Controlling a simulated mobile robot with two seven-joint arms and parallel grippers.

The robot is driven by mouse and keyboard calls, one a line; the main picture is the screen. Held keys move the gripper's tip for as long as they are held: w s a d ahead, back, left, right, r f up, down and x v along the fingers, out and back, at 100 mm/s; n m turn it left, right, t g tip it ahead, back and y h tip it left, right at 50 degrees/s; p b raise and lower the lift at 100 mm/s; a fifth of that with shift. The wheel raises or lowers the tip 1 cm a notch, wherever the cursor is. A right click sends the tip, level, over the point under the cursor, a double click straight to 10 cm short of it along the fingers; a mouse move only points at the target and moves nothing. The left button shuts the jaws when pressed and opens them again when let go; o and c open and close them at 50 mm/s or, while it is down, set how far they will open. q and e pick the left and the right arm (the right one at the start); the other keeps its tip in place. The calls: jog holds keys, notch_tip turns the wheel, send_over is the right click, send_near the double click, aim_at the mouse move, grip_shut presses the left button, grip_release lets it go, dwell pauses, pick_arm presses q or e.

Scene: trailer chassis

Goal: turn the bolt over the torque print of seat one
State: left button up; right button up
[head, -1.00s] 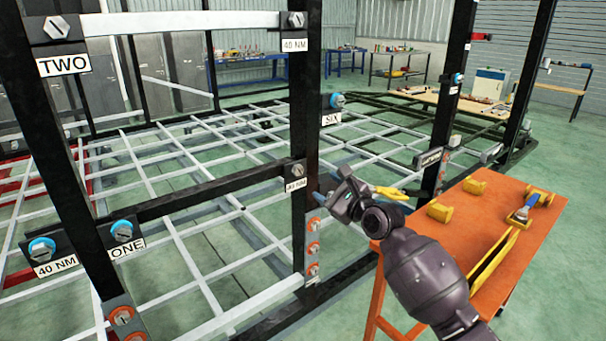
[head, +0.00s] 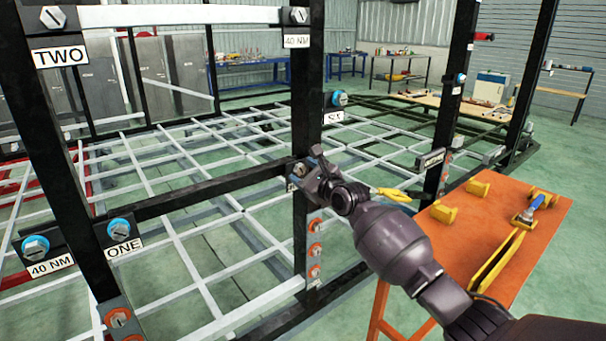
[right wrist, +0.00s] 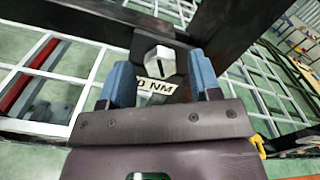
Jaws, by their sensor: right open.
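The black crossbar (head: 210,190) marked ONE (head: 124,247) runs from the left post to the middle post. At its right end, a bare grey hex bolt (right wrist: 158,62) with a dark slot sits above a white print reading "0 NM" (right wrist: 157,88), its start cut off. In the head view, my right gripper (head: 303,167) mostly covers this bolt and print. In the right wrist view, its two blue fingers (right wrist: 162,78) stand open on either side of the bolt head, with gaps visible. Whether the tips reach past the head is unclear. My left gripper is out of view.
Blue-collared bolts sit beside ONE (head: 121,228) and above the left 40 NM print (head: 36,247). Orange-ringed bolts (head: 315,250) line the middle post below my gripper. An orange table (head: 535,255) with yellow parts stands at the right, near my right arm.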

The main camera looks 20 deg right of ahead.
jog(key=shift+w, duration=0.35)
jog(key=c, duration=0.9)
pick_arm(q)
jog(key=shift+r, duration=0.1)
pick_arm(e)
jog(key=shift+a+r+n, duration=0.1)
jog(key=shift+n, duration=0.2)
